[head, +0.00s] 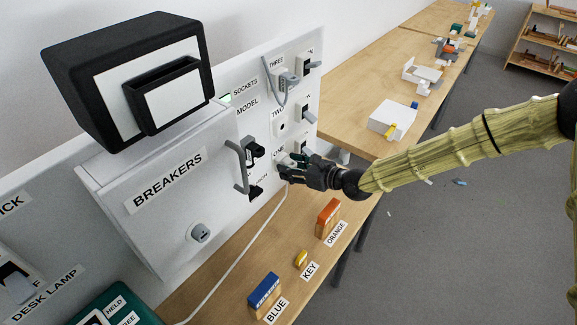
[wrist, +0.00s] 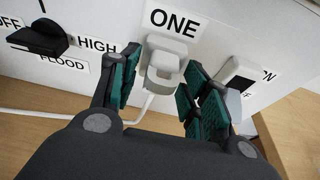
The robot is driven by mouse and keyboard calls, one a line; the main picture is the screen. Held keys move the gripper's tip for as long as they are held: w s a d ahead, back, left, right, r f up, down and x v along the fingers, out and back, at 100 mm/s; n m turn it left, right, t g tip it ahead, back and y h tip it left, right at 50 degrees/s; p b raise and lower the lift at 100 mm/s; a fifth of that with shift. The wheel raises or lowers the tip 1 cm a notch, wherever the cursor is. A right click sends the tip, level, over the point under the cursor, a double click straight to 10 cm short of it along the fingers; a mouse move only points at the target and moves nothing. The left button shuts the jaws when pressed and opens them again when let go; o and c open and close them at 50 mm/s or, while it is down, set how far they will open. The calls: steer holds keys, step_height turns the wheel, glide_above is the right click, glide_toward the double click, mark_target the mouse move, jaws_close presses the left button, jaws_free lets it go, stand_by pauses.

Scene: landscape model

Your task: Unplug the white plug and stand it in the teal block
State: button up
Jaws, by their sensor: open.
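The white plug (wrist: 163,76) sits in the socket under the label ONE in the wrist view. Its white cord (wrist: 143,108) hangs below it. My gripper (wrist: 161,84) is open, with one teal-padded finger on either side of the plug. I cannot tell whether either finger touches it. In the head view my gripper (head: 287,172) is at the lower right of the panel and hides most of the plug. The teal block (head: 112,308) is at the bottom left of the head view, cut off by the edge, with a HELD label and a partly visible second label on top.
A black knob (wrist: 37,38) and a rocker switch (wrist: 239,75) flank the socket. A grey handle (head: 238,167) juts from the panel. Blue (head: 265,290) and orange (head: 328,217) blocks and a yellow key piece (head: 301,258) stand on the bench. The cord (head: 235,263) crosses the bench.

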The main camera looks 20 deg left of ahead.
jaws_close()
steer(key=shift+s+d, duration=0.3)
steer(key=shift+d, duration=0.5)
stand_by(0.7)
steer(key=shift+s+d+p, duration=0.25)
steer(key=shift+d, duration=0.3)
steer(key=shift+s+d+p, duration=0.2)
steer(key=shift+d, duration=0.3)
